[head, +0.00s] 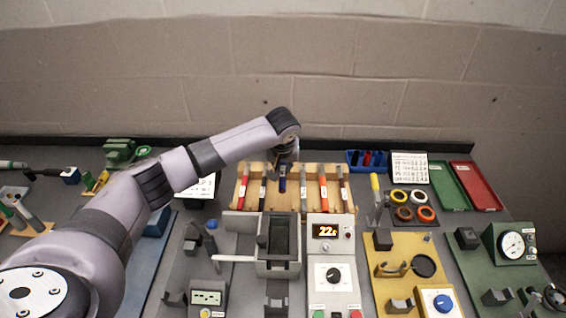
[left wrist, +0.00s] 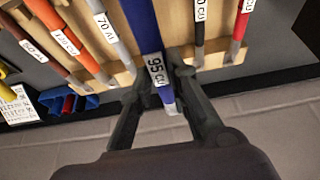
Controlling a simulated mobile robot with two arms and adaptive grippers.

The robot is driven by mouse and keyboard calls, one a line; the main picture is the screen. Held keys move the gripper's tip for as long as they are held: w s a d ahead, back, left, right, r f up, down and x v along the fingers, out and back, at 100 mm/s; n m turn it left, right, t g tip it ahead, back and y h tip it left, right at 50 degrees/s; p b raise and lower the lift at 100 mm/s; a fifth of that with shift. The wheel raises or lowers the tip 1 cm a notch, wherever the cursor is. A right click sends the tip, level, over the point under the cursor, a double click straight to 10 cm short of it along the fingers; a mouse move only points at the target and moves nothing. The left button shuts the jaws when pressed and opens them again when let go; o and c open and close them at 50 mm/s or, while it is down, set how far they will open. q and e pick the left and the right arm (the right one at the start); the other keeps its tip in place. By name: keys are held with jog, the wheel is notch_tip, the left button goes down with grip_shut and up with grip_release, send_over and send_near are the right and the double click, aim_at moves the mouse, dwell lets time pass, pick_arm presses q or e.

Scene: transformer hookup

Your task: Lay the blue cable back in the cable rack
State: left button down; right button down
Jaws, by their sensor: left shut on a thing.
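The blue cable (head: 282,184) is at the middle of the wooden cable rack (head: 293,198), between its neighbouring cables. My left gripper (head: 284,163) reaches down from above and is shut on it. In the left wrist view the blue cable (left wrist: 141,22), with a white "95 CU" label, runs between the two fingers (left wrist: 160,72). Its near end sticks out past the edge of the rack (left wrist: 225,60). It lies roughly in line with the other cables. I cannot tell whether it rests in its slot or is held just above. My right gripper is not in view.
Red (head: 243,190), black, grey and orange cables lie in the rack on both sides, close to the fingers. A blue bin (head: 366,160) stands right of the rack. A grey fixture (head: 278,262) and a control box (head: 332,275) stand in front. The wall is behind.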

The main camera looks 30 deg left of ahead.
pick_arm(q)
jog(key=shift+f+b, duration=1.5)
jog(key=shift+f, duration=2.75)
jog(key=shift+p, duration=0.4)
jog(key=shift+f, duration=0.3)
jog(key=c, duration=1.4)
grip_release()
jog(key=shift+c, duration=0.2)
